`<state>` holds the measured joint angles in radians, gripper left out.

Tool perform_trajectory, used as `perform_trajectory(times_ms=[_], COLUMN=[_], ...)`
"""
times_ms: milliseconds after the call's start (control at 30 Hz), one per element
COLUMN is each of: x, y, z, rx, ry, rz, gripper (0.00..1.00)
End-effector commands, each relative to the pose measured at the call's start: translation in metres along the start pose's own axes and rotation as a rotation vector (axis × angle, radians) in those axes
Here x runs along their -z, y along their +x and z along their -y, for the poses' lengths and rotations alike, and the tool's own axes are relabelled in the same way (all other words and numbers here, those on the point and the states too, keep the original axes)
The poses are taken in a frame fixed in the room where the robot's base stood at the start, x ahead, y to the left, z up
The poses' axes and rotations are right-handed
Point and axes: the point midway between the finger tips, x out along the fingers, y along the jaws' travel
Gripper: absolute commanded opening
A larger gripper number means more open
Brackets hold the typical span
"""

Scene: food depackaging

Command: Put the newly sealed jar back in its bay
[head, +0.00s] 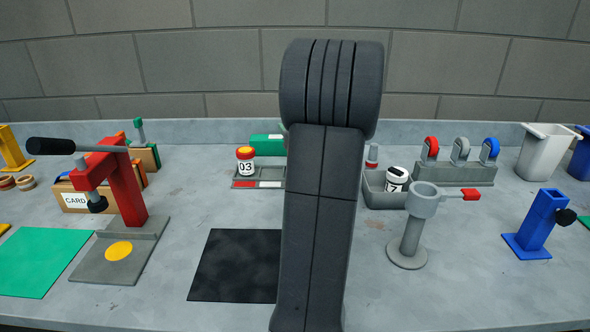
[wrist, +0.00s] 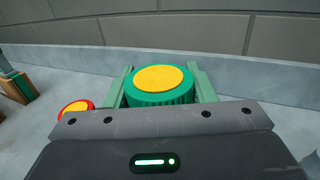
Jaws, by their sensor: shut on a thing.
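My gripper (wrist: 161,70) is shut on a jar with a green ribbed lid (wrist: 160,100) and a yellow disc on top, in the wrist view. Green fingers stand on both sides of the lid. The jar's body is hidden. In the head view my arm hides most of the gripper and the held jar. A grey rack (head: 240,183) with red and white front labels stands left of my arm, its right part hidden. Jar 03 (head: 245,168), with a red lid and yellow top, stands in it. Its lid also shows left of the held jar in the wrist view (wrist: 75,107). I cannot tell whether the held jar touches the rack.
Right of my arm are a grey tray (head: 381,199) with a dark-labelled white jar and a grey ring stand (head: 408,240). A red press (head: 118,185) and card box (head: 75,201) stand left. A black mat (head: 237,265) lies clear in front of the rack.

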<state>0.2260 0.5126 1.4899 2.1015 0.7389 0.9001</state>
Motion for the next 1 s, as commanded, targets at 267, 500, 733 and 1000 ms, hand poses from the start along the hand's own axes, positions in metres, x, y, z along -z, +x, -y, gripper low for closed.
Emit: perform_trajectory(times_ms=[267,500,733,1000], x=[0.041,0.074,0.079,0.082], y=[0.0,0.0,0.0,0.0], z=[0.0,0.0,0.0,0.0], rx=[0.0,0.0,0.001,0.001], ry=[0.002,0.003,-0.001,-0.001], rz=[-0.001,-0.004,0.0,0.0], gripper=[0.23,0.23,0.23,0.54])
